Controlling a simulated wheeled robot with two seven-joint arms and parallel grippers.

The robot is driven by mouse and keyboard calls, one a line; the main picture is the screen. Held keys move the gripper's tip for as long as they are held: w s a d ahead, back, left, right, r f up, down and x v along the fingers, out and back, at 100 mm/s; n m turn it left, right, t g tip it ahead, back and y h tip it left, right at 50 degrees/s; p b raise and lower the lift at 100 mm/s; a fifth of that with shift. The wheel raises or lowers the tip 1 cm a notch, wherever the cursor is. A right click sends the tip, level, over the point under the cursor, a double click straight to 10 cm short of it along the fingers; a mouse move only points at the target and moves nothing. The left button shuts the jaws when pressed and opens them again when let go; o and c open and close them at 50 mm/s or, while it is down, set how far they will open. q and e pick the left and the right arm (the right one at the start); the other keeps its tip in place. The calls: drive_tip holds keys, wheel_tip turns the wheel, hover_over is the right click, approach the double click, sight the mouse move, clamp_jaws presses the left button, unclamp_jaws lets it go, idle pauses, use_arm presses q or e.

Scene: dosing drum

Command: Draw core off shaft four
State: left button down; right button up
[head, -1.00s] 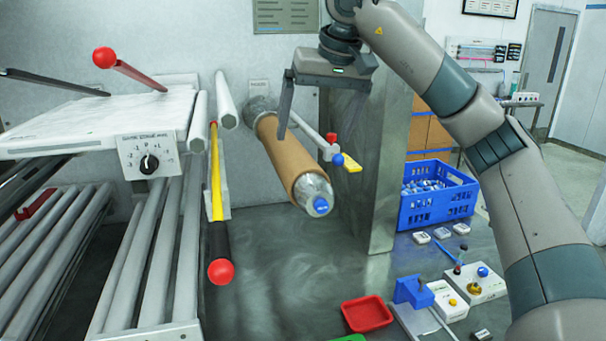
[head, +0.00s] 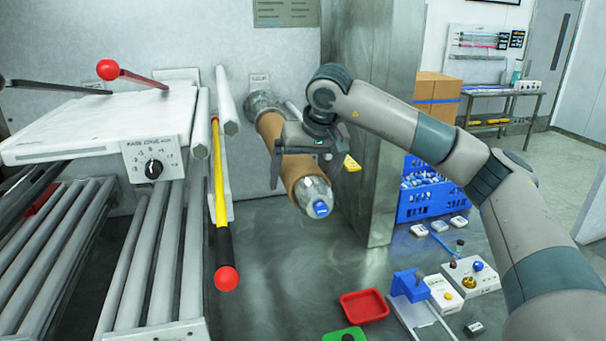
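A brown cardboard core (head: 269,127) sits on a metal shaft that juts from the wall towards me. The shaft's silver end (head: 312,192) with a blue cap sticks out of the core. A small label (head: 259,80) is on the wall above the shaft; I cannot read it. My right gripper (head: 302,178) is over the middle of the core, its fingers pointing down. One finger shows along the core's left side, with a small gap at its tip. The other finger is mostly hidden, so contact there is unclear. My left gripper is out of view.
A steel pillar (head: 375,190) stands close on the right. A blue crate (head: 432,205), a red tray (head: 364,306) and a green tray (head: 345,335) are farther right and below.

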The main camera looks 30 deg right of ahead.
drive_tip(key=shift+f, duration=0.1)
drive_tip(key=c, duration=1.5)
drive_tip(key=o, duration=0.6)
drive_tip(key=c, duration=0.5)
drive_tip(key=shift+o, duration=0.2)
